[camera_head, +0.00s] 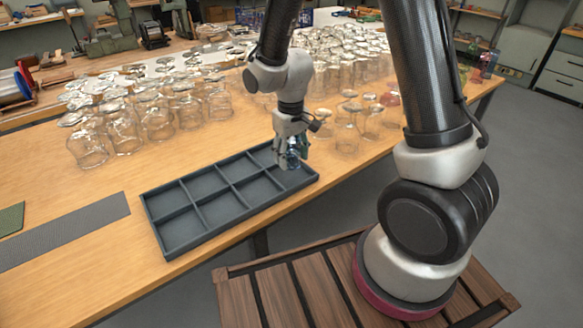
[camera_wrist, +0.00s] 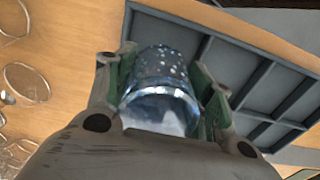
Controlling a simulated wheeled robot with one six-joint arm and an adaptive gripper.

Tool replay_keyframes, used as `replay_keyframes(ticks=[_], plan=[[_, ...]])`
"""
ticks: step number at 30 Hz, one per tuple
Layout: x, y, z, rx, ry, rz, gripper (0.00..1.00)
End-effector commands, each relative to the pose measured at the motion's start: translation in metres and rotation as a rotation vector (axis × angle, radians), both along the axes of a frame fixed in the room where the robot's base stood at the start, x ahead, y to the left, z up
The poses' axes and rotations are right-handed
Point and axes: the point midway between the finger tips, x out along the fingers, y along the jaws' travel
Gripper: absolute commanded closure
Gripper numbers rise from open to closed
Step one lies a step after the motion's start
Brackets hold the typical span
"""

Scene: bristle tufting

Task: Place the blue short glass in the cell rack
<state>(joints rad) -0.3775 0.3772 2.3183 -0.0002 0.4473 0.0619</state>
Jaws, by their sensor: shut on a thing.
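The blue short glass (camera_wrist: 160,90) is a clear bluish tumbler with light speckles, held between the green-padded fingers of my gripper (camera_wrist: 162,85). In the head view my gripper (camera_head: 290,150) is at the right end of the cell rack, shut on the blue glass (camera_head: 293,158). The cell rack (camera_head: 205,238) is a dark grey tray with two rows of square cells, and its visible cells look empty. It also shows in the wrist view (camera_wrist: 205,48) behind the glass. The glass is over or partly in a right-end cell; I cannot tell whether it touches the floor.
Many clear glasses (camera_head: 158,115) crowd the table behind the rack, some close to my gripper on the right. A grey strip (camera_head: 65,232) and a green mat (camera_head: 12,218) lie at left. Bare wooden table (camera_head: 110,275) is free left of the rack.

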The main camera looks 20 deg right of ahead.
Motion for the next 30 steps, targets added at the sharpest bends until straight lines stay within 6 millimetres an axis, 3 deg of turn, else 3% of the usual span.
replay_keyframes(ticks=[9,21,22,23,30], plan=[[0.000,0.000,-0.043,0.000,0.000,-0.001,0.82],[0.001,0.000,-0.049,0.000,-0.001,-0.001,0.82],[0.001,0.000,-0.049,0.001,-0.002,-0.001,0.44],[0.001,0.000,-0.049,0.001,-0.002,-0.001,0.38],[0.001,0.000,-0.048,0.001,-0.002,-0.001,0.38]])
